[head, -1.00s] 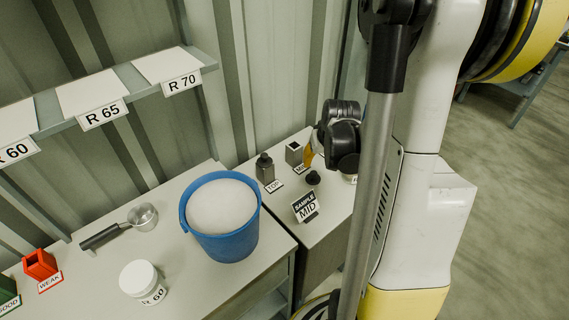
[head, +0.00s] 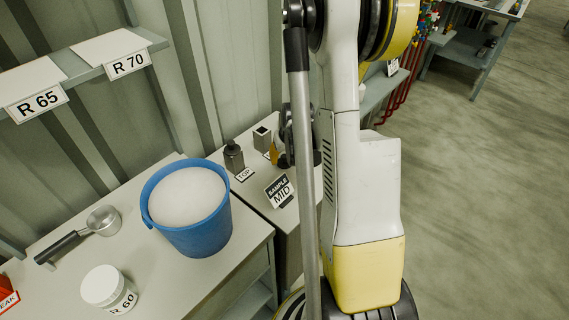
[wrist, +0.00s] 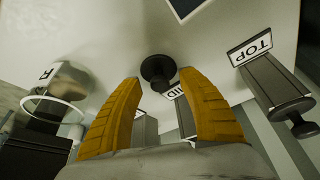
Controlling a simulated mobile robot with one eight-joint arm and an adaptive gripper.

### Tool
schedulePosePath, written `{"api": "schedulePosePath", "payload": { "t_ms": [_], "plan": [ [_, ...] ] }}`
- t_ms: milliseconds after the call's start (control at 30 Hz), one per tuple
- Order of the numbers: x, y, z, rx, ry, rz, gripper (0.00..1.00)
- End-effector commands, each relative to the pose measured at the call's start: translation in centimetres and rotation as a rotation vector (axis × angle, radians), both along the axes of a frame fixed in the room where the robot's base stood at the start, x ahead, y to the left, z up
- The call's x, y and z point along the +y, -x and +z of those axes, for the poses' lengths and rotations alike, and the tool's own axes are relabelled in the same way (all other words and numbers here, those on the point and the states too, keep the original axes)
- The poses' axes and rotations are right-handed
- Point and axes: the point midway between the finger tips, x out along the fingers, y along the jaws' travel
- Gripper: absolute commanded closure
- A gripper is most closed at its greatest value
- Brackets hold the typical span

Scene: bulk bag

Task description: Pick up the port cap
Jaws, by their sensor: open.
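The port cap (wrist: 158,72), a small black round piece with a wide rim, shows in the wrist view on the light bench top. My gripper (wrist: 159,80) is open, with its two yellow fingers to the left and right of the cap in the picture. The cap appears just beyond the fingertips; I see no contact. In the head view my gripper (head: 274,155) is mostly behind my arm, with a bit of yellow finger showing low over the small bench. I cannot make out the cap clearly there.
A blue bucket (head: 191,239), scoop (head: 103,221) and R 60 jar (head: 101,286) are on the left bench.

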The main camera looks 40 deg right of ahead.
Motion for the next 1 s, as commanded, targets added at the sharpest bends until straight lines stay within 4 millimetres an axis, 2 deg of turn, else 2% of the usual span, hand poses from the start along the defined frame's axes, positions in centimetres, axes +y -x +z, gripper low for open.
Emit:
{"api": "schedulePosePath", "payload": {
  "t_ms": [33, 67, 200, 633, 767, 1000],
  "plan": [
    [0.0, 0.0, 0.1, 0.000, 0.000, 0.000, 0.52],
    [0.0, 0.0, 0.1, 0.000, 0.000, 0.000, 0.56],
    [0.0, 0.0, 0.1, 0.000, 0.000, 0.000, 0.99],
    [0.0, 0.0, 0.6, 0.000, 0.000, 0.000, 1.00],
    [0.0, 0.0, 2.7, 0.000, 0.000, 0.000, 1.00],
    [0.0, 0.0, 7.9, 0.000, 0.000, 0.000, 1.00]
  ]
}}
